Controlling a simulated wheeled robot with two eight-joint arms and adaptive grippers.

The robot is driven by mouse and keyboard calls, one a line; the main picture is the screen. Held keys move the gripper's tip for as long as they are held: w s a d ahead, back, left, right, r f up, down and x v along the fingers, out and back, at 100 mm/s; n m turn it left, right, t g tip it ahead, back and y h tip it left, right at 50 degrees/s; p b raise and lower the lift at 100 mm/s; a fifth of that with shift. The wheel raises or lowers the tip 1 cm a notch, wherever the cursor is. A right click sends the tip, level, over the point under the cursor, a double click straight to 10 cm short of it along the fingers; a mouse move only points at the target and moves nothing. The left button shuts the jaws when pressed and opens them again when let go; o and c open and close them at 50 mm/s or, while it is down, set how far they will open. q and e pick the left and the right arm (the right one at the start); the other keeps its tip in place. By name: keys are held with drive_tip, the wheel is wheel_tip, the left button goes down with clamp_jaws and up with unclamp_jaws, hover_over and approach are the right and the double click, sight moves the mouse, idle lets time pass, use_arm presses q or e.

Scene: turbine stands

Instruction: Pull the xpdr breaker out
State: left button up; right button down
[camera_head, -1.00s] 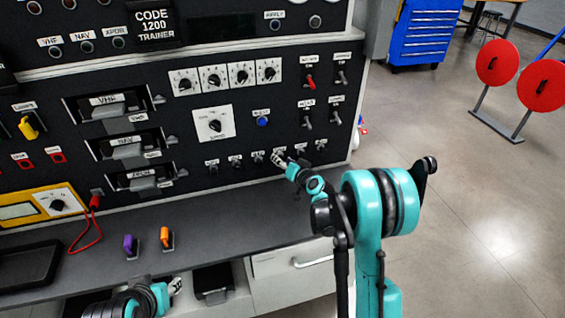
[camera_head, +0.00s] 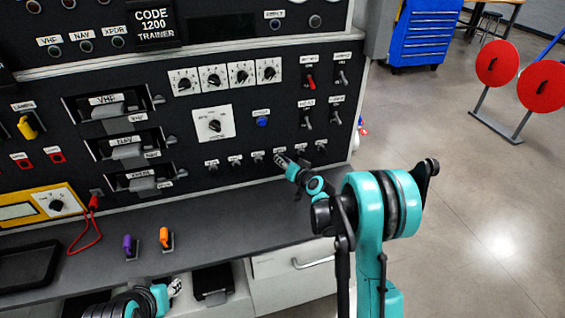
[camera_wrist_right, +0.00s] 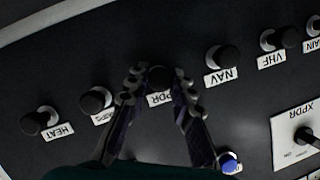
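The XPDR breaker (camera_wrist_right: 160,77) is a dark round knob on the black panel, in the middle of the right wrist view. Its white label is partly hidden by my fingers. My right gripper (camera_wrist_right: 160,80) is open, with one finger on each side of the knob and visible gaps between. In the head view my right gripper (camera_head: 284,160) reaches the lower breaker row and covers this breaker. How far the knob stands out is unclear. My left gripper (camera_head: 175,286) is low at the left, below the bench edge; its finger opening is too small to judge.
The NAV breaker (camera_wrist_right: 228,57) and the GPS-like labelled breaker (camera_wrist_right: 95,100) flank it closely. The HEAT breaker (camera_wrist_right: 34,122) and a blue button (camera_wrist_right: 229,162) are farther off. Purple (camera_head: 128,245) and orange (camera_head: 165,238) handled items stand on the bench.

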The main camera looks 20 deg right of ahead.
drive_tip(key=shift+s, duration=0.5)
drive_tip(key=c, duration=1.1)
unclamp_jaws()
drive_tip(key=shift+s, duration=0.1)
drive_tip(key=v, duration=0.7)
